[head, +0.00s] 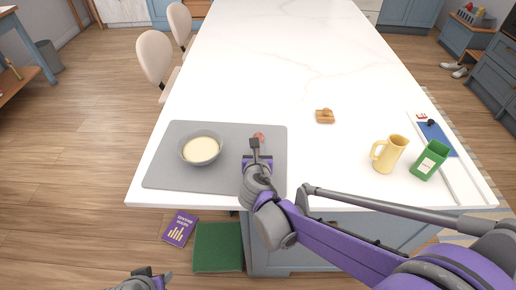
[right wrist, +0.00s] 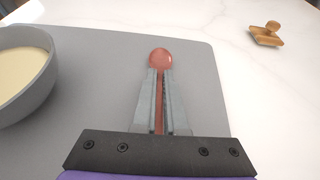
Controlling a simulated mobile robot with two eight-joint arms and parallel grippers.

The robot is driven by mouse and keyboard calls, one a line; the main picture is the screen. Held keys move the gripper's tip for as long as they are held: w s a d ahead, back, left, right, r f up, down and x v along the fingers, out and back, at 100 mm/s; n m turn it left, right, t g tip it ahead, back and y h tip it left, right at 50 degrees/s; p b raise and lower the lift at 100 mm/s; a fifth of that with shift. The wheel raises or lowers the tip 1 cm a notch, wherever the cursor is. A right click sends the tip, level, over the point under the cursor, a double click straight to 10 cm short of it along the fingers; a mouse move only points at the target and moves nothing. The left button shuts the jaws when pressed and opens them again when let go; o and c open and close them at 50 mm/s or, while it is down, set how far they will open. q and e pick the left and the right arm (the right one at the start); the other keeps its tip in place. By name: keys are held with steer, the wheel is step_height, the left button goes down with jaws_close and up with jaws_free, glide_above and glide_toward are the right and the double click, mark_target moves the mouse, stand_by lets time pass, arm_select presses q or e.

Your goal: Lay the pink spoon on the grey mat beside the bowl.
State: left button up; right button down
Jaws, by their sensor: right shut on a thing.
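The pink spoon (right wrist: 160,58) is held between the fingers of my right gripper (right wrist: 161,80), its round end sticking out past the fingertips and its handle running back between them. In the head view the spoon's end (head: 259,136) shows just beyond my right gripper (head: 255,150). The spoon is over the grey mat (head: 172,178), right of the grey bowl (head: 203,162), apart from it. I cannot tell whether it touches the mat. The bowl holds something cream-coloured. My left gripper (head: 148,274) is at the bottom edge, low and off the counter; its fingers are unclear.
The white counter (head: 290,60) is mostly clear. A wooden stamp-like object (head: 325,116) lies right of the mat. A yellow jug (head: 391,155), a green carton (head: 430,160) and a blue item (head: 437,138) are at the right. A purple book (head: 179,229) lies below the counter edge.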

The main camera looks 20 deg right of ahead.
steer(key=shift+f, duration=0.15)
steer(key=c, duration=1.4)
jaws_free()
steer(key=o, duration=0.4)
steer(key=p+v, duration=0.1)
steer(key=v, duration=1.1)
